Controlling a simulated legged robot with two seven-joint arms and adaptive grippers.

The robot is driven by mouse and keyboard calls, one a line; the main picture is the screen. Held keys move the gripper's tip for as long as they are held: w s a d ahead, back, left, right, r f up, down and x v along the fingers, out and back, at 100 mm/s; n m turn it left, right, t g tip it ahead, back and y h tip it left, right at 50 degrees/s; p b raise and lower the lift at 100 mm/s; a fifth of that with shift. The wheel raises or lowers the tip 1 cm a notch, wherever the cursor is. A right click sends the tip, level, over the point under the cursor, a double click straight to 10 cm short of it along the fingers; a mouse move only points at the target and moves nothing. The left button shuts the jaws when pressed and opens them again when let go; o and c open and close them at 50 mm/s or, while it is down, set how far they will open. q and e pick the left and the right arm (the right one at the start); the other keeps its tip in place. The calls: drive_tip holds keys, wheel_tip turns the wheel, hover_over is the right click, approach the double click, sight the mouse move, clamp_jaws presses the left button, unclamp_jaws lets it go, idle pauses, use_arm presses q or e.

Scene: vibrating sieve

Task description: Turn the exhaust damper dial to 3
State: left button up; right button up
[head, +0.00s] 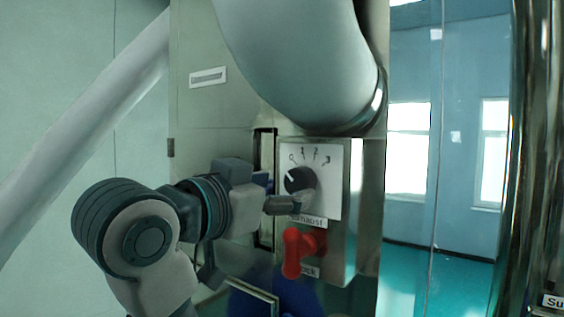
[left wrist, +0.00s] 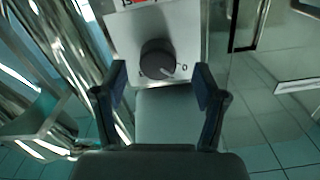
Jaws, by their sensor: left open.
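The exhaust damper dial (head: 299,180) is a round black knob on a white plate (head: 328,165) marked 0 to 3. Its white pointer line is toward the upper left, near the 0. My left gripper (head: 287,204) comes in from the left, its tip just below the dial in the head view. In the left wrist view my left gripper (left wrist: 161,82) is open, its two fingers spread. The dial (left wrist: 157,59) shows in the gap ahead of the fingertips, and no contact is visible. My right gripper is not in view.
A red lock handle (head: 293,252) sits directly below the dial plate, close under my left gripper. A thick grey pipe (head: 305,60) hangs above the plate. A shiny vertical metal column (head: 537,150) stands at the right. Tiled floor shows beneath in the wrist view.

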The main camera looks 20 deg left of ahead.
sight(284, 185)
use_arm(q)
drive_tip(key=d, duration=0.1)
drive_tip(key=w+d, duration=0.1)
drive_tip(key=d, duration=0.1)
drive_tip(key=d+r+p, duration=0.1)
drive_tip(key=d, duration=0.1)
drive_tip(key=shift+w, duration=0.2)
drive_tip(key=w+a, duration=0.1)
drive_tip(key=a, duration=0.1)
drive_tip(key=w+a, duration=0.1)
drive_tip(key=w+a+f, duration=0.1)
drive_tip(key=a, duration=0.1)
drive_tip(key=shift+w+a+f, duration=0.1)
drive_tip(key=shift+w+a, duration=0.05)
drive_tip(key=shift+a, duration=0.15)
drive_tip(key=shift+w, duration=0.15)
drive_tip(key=d, duration=0.2)
drive_tip(key=s+d, duration=0.1)
drive_tip(key=shift+r, duration=0.25)
drive_tip(key=c, duration=1.1)
drive_tip(key=shift+w+a, duration=0.1)
drive_tip(key=shift+a, duration=0.05)
drive_tip(key=shift+c, duration=0.2)
drive_tip(key=shift+a+f, duration=0.15)
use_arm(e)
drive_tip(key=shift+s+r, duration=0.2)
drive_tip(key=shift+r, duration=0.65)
